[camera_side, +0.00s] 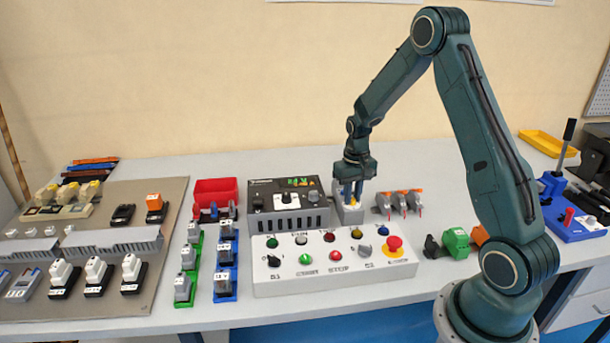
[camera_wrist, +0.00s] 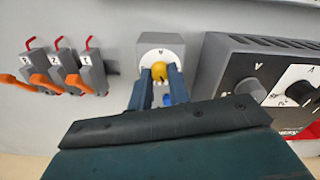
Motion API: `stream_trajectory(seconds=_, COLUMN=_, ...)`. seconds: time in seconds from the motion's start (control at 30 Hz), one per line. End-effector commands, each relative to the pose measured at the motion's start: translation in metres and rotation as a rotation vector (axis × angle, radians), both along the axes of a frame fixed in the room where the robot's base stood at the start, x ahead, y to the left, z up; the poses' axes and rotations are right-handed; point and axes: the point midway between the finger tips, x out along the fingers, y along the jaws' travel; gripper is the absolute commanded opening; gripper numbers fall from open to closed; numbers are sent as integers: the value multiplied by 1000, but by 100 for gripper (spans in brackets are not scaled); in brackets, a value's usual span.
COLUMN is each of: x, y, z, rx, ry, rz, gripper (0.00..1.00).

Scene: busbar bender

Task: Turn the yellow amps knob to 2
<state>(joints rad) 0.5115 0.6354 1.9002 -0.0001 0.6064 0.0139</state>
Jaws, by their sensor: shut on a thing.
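The yellow amps knob (camera_wrist: 159,71) sits on the sloped white face of a small grey box (camera_wrist: 162,39) in the wrist view. A letter A shows on that face, upside down in the picture. In the side view the grey box (camera_side: 349,211) stands right of the dark power unit. My gripper (camera_wrist: 159,75) is over the box, with one finger on each side of the knob, shut on it. It also shows in the side view (camera_side: 347,194), pointing down at the box. The fingers and wrist hide part of the dial, and I cannot read the knob's setting.
A dark unit with knobs (camera_side: 288,203) stands close left of the box. Several grey levers with orange parts (camera_side: 399,203) stand close right. A white button panel (camera_side: 333,263) lies in front. The table behind is clear.

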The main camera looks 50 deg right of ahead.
Motion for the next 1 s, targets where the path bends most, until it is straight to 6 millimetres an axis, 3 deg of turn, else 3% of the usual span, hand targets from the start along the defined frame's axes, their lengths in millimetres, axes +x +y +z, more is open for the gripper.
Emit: stream_trajectory(seconds=1.0, x=0, y=0, z=1, rx=-2, ry=-2, rz=923, gripper=0)
